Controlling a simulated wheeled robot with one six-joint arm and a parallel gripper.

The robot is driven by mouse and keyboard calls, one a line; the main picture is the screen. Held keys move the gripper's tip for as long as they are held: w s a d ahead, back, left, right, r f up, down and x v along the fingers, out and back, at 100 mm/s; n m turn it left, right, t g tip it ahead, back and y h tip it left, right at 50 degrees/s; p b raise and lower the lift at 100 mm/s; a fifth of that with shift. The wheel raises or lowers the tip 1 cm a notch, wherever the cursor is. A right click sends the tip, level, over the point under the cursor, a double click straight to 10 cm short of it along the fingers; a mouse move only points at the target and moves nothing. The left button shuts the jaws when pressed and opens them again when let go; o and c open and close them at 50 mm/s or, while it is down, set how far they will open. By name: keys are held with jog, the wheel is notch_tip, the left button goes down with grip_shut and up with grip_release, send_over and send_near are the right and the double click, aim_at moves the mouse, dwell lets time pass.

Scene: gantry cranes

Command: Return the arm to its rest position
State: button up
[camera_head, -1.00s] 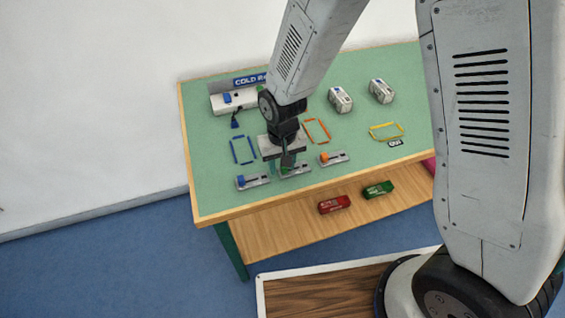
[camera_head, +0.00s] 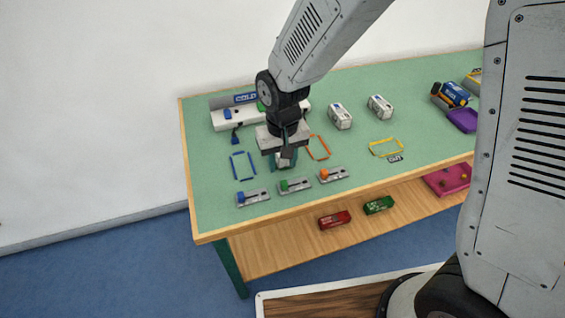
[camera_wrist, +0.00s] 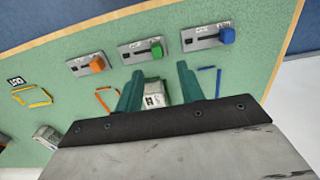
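My arm (camera_head: 330,35) reaches over the green table (camera_head: 215,205), bent, with my gripper (camera_head: 284,160) pointing down. In the wrist view my gripper (camera_wrist: 158,88) has its two teal fingers well apart, so it is open. A small white container (camera_wrist: 154,93) shows between and beyond the fingers, with gaps on both sides. In the head view it is mostly hidden by the gripper. Three grey slider units with a blue knob (camera_head: 241,198), a green knob (camera_head: 284,185) and an orange knob (camera_head: 323,174) lie along the front edge, in front of my gripper.
Blue (camera_head: 243,166), orange (camera_head: 318,147) and yellow (camera_head: 386,148) outlines mark the tabletop. Two white containers (camera_head: 340,116) (camera_head: 380,107) stand behind. A white panel (camera_head: 230,117) is at the back left. Red (camera_head: 334,220) and green (camera_head: 379,205) blocks lie on the lower shelf. A purple tray (camera_head: 462,120) is at right.

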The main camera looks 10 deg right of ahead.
dwell(0.3)
jog(key=s+d+r+m+t, duration=0.1)
jog(key=s+d+r+m, duration=0.1)
jog(key=s+d+r, duration=1.8)
jog(key=shift+s+r, duration=0.2)
jog(key=shift+r, duration=0.7)
